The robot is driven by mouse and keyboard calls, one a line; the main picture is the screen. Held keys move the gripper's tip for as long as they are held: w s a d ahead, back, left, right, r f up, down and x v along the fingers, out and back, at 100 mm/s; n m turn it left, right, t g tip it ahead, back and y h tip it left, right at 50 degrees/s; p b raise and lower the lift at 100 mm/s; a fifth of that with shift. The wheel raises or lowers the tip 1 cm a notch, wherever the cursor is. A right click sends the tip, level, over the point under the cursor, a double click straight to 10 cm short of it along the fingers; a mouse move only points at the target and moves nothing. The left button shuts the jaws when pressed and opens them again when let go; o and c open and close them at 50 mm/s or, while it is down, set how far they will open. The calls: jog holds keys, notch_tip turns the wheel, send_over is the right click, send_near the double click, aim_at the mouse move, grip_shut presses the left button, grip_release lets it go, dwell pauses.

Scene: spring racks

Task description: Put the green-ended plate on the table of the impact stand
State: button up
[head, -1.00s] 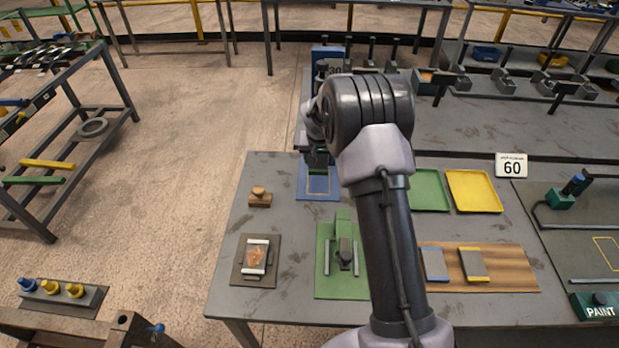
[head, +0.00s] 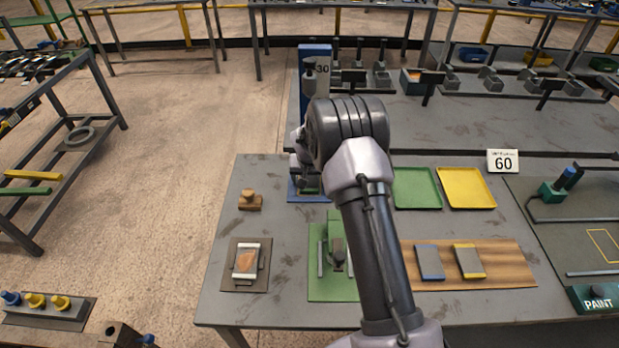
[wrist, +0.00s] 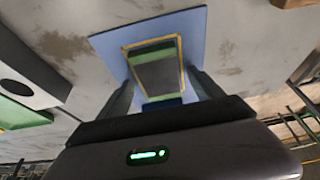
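The impact stand (head: 315,53) has a blue column marked 30 and stands at the back left of the table. Its blue table (wrist: 190,30) has a yellow outline. My gripper (wrist: 162,76) is low at the stand's table, with one finger on each side of the plate. A narrow gap appears beside each finger, so it looks open around the plate.
A blue-ended plate (head: 430,263) and a yellow-ended plate (head: 469,261) lie on a wooden board (head: 510,265). A green fixture (head: 320,290), a framed sample (head: 246,262), a wooden block (head: 250,200), a green tray (head: 417,188) and a yellow tray (head: 466,188) share the workbench.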

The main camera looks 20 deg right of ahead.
jog(key=s+a+f+p+v, duration=0.1)
jog(key=v, duration=1.3)
jog(key=s+a+p+v, duration=0.1)
jog(key=p+v, duration=0.1)
jog(key=v, duration=1.3)
jog(key=s+a+r+y, duration=0.1)
jog(key=s+a+r, duration=0.1)
jog(key=s, duration=0.7)
jog(key=s+a+r+t+y, duration=0.1)
jog(key=s+a+r, duration=0.1)
jog(key=s+a, duration=0.3)
jog(key=s+a+r+y, duration=0.1)
jog(key=s+a+r, duration=0.2)
jog(key=s, duration=1)
jog(key=shift+s+a+t+y, duration=0.3)
jog(key=shift+a+y, duration=0.1)
jog(key=shift+a, duration=0.05)
notch_tip(320, 180, down, 7)
jog(key=b, duration=0.7)
jog(key=shift+r, duration=0.2)
